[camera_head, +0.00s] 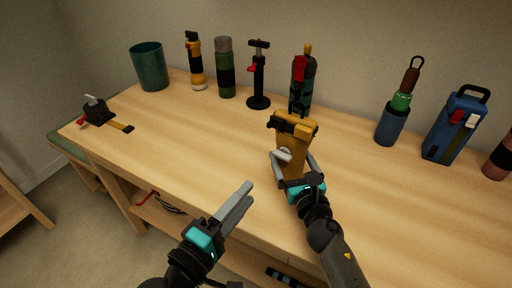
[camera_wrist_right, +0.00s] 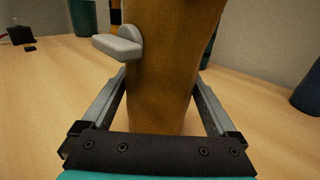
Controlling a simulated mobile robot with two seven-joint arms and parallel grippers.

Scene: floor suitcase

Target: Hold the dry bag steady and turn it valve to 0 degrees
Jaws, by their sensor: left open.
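The bag (camera_wrist_right: 165,75) fills the space between those fingers. My left gripper (camera_head: 236,206) is open and empty, left of and nearer than the bag, apart from it.
Behind stand a green bin (camera_head: 149,68), a yellow flashlight (camera_head: 195,65), a green bottle (camera_head: 225,70), a black pump (camera_head: 259,80) and a dark bottle (camera_head: 302,82). The table's left middle is clear.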

